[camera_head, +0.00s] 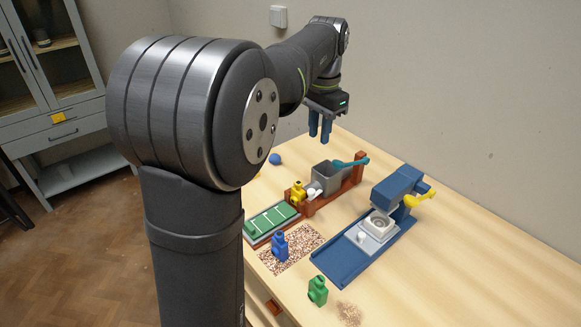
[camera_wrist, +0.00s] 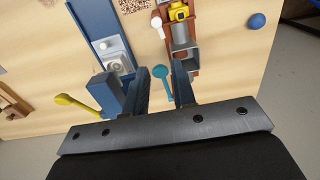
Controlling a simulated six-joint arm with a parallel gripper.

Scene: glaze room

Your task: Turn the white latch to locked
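A small white piece with a round end, which looks like the white latch (camera_head: 313,190), sits beside a yellow figure-like block (camera_head: 298,193) on the brown-red fixture. It also shows in the wrist view as the white latch (camera_wrist: 157,23), left of the yellow block (camera_wrist: 179,12). I cannot tell its locked or unlocked side. My gripper (camera_head: 320,138) hangs above the table's back edge, well apart from the latch. In the wrist view my gripper (camera_wrist: 161,68) has its two dark blue fingers spread, with nothing held between them.
A teal handle (camera_head: 351,162) sticks out from the grey bin (camera_head: 326,178) on the fixture. A blue press (camera_head: 398,187) with a yellow lever (camera_head: 420,198) stands to the right. A blue ball (camera_head: 275,159), blue block (camera_head: 279,247) and green block (camera_head: 318,291) stand on the table.

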